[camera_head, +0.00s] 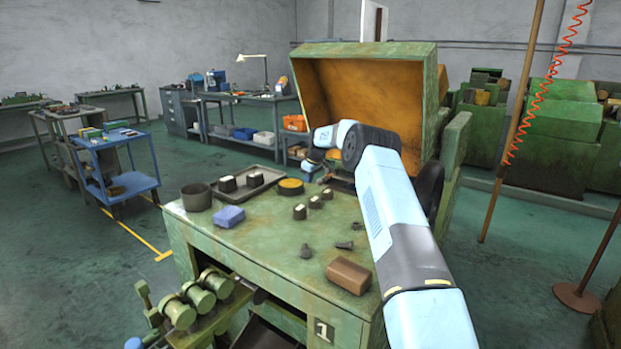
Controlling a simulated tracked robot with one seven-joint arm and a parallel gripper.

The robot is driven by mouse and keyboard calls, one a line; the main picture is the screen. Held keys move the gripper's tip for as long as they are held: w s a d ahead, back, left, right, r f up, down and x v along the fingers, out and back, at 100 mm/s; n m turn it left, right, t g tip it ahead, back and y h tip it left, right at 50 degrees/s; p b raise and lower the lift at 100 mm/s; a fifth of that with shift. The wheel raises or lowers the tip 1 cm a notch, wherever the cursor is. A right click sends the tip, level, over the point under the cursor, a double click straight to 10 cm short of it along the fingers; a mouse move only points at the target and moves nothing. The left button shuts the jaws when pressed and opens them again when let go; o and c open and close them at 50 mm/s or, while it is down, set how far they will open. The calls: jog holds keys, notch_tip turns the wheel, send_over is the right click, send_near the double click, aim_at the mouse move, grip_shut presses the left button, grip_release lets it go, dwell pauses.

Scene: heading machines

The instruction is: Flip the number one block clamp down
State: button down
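I cannot make out the number one block clamp for certain. A plate marked "1" (324,331) is on the front of the green machine (262,250). The machine's hood (366,50) stands open, showing its orange inside. My light blue arm rises from the bottom right, bends at a dark joint and reaches in front of the hood opening. My gripper (318,163) is at the far end of the arm, low at the hood's left edge. It is small and partly hidden, so its fingers and anything near them are unclear. The space behind my arm is hidden.
Green cylinders (198,299) stick out at front left. A blue cart (117,163) stands left; open floor lies between.

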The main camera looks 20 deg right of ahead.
jog(key=shift+w+a+f, duration=0.15)
jog(key=shift+a+f, duration=0.1)
jog(key=shift+f, duration=0.3)
